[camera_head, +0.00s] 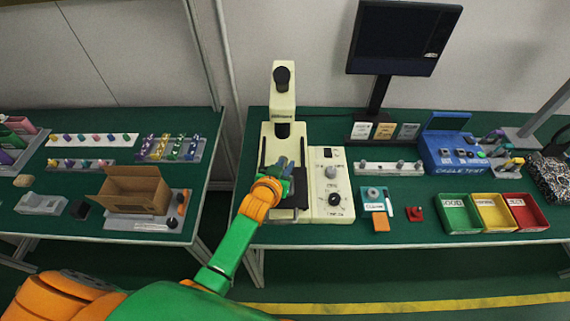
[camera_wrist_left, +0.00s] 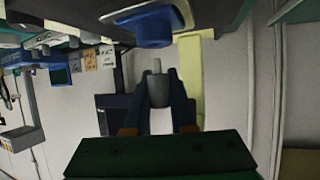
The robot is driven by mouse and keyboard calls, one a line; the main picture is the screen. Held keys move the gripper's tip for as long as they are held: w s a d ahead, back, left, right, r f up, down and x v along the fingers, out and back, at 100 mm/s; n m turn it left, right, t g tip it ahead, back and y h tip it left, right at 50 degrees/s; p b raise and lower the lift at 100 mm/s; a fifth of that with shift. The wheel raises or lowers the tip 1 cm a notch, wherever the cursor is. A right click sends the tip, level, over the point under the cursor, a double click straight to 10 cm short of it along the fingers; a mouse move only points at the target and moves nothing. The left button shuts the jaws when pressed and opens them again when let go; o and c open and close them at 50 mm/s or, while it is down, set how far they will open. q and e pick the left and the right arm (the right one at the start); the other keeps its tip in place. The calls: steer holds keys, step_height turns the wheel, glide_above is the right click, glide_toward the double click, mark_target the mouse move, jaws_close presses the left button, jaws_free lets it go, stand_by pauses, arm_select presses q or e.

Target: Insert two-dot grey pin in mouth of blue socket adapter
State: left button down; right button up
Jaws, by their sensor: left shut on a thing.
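A grey pin (camera_wrist_left: 157,89) with a narrower tip is in the left wrist view, held between the fingers of my left gripper (camera_wrist_left: 160,94). No dots can be made out on it. A blue part (camera_wrist_left: 153,29), which looks like the blue socket adapter, lies just beyond the pin's tip. A small gap shows between them, and the adapter's mouth is not clearly visible. In the head view my left gripper (camera_head: 285,171) is at the cream lapping machine (camera_head: 283,104), and it hides the pin and adapter there. My right gripper is not in view.
A control box (camera_head: 333,190) stands right of the gripper. Farther right are a pin rack (camera_head: 389,168), a blue test case (camera_head: 441,148) and green (camera_head: 457,227), yellow and red bins. A cardboard box (camera_head: 135,188) stands on the left table.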

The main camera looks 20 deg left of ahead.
arm_select(q)
steer(key=shift+f+b, duration=1.15)
steer(key=shift+f, duration=0.15)
steer(key=shift+s, duration=0.1)
steer(key=c, duration=0.7)
jaws_free()
steer(key=p+v, duration=0.1)
steer(key=v, duration=0.6)
steer(key=shift+f, duration=0.1)
